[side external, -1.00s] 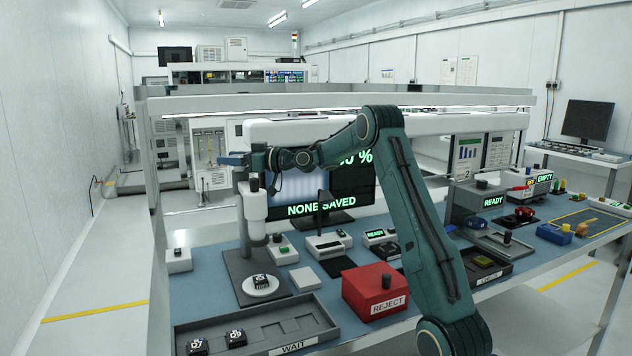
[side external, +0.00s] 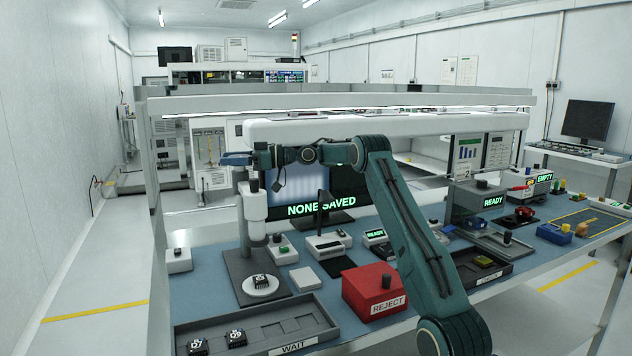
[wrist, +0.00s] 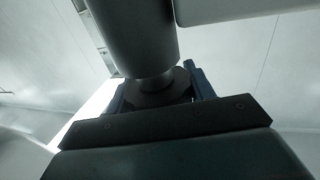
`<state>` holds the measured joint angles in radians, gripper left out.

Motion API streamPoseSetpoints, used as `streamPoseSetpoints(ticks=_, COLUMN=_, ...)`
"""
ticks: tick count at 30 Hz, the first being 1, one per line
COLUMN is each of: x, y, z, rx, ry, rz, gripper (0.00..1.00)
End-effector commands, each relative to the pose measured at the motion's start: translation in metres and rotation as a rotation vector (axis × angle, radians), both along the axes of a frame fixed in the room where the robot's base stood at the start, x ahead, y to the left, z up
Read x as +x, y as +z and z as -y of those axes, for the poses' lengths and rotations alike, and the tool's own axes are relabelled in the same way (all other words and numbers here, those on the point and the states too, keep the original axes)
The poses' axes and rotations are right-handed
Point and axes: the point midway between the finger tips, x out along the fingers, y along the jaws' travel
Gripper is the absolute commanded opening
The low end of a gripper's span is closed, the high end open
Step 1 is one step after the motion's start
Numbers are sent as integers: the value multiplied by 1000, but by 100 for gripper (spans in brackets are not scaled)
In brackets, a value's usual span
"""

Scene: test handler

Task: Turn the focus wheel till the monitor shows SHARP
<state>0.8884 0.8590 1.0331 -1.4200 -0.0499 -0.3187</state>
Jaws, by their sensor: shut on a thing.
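My gripper (side external: 236,159) is at the top of the white microscope (side external: 253,205), left of the monitor. In the wrist view its blue fingers (wrist: 157,90) are shut on the dark round focus wheel (wrist: 160,88), one on each side, under a thick grey cylinder (wrist: 135,40). The wheel cannot be made out in the side view. The monitor (side external: 345,180) shows NONE SAVED below a pale striped picture; my arm covers its upper part, and no SHARP is readable. A dark chip (side external: 261,281) lies on the white round stage (side external: 252,293) under the microscope.
A grey WAIT tray (side external: 265,330) with two chips is at the front left. A red REJECT box (side external: 368,285) stands beneath my arm. Small white devices (side external: 328,246) stand below the monitor. A dark tray (side external: 480,268) is to the right.

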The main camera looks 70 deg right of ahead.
Motion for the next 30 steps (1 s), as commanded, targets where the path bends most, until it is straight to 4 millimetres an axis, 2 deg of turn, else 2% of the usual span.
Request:
streamPoseSetpoints(ticks=14, x=0, y=-1, z=0, rx=3, ry=9, rz=-3, gripper=30)
streamPoseSetpoints(ticks=15, x=0, y=-1, z=0, rx=3, ry=9, rz=-3, gripper=61)
streamPoseSetpoints(ticks=17, x=0, y=-1, z=0, rx=2, ry=9, rz=-2, gripper=73)
streamPoseSetpoints(ticks=30, x=0, y=0, z=0, rx=2, ry=3, rz=-1, gripper=75)
